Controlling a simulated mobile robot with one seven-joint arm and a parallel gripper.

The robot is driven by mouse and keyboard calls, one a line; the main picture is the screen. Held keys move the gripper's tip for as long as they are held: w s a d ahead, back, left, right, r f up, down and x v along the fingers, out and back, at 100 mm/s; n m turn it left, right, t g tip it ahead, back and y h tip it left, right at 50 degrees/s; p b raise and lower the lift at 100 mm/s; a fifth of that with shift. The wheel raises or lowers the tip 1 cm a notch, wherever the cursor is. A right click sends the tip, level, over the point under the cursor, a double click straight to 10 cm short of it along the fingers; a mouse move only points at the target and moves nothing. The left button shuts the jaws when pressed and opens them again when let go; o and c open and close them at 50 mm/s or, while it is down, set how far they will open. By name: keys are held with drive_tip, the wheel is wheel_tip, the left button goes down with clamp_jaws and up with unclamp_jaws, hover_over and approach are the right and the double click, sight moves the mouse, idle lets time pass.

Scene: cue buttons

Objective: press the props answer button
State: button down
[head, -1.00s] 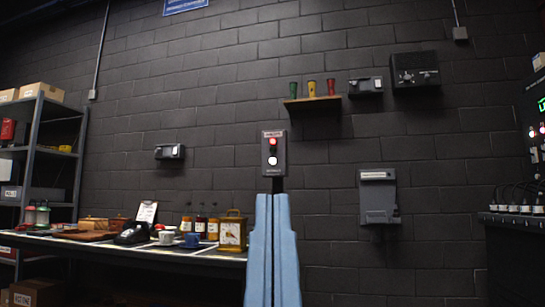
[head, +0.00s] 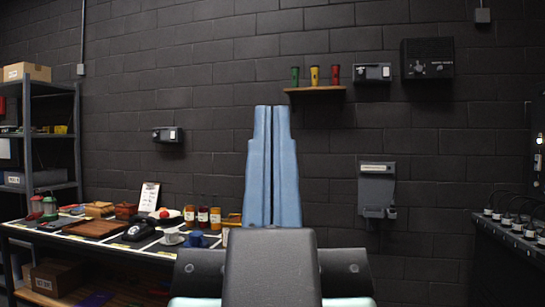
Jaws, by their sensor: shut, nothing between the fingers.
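My gripper (head: 272,108) points up and forward in the middle of the head view, its two pale blue fingers side by side and shut, with nothing between them. The grey button box that showed a red light and a white button on the back wall a second ago is not visible now; my fingers cover that part of the wall. I cannot tell whether the fingertips touch it. No button labelled props can be read now.
A table (head: 150,256) with jars, cups and a phone stands at left, beside a shelf rack (head: 77,150). A dark console (head: 510,255) is at right.

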wheel_tip(320, 180, up, 19)
drive_tip(key=p, duration=1.6)
drive_tip(key=shift+f, duration=0.1)
drive_tip(key=shift+w, duration=0.1)
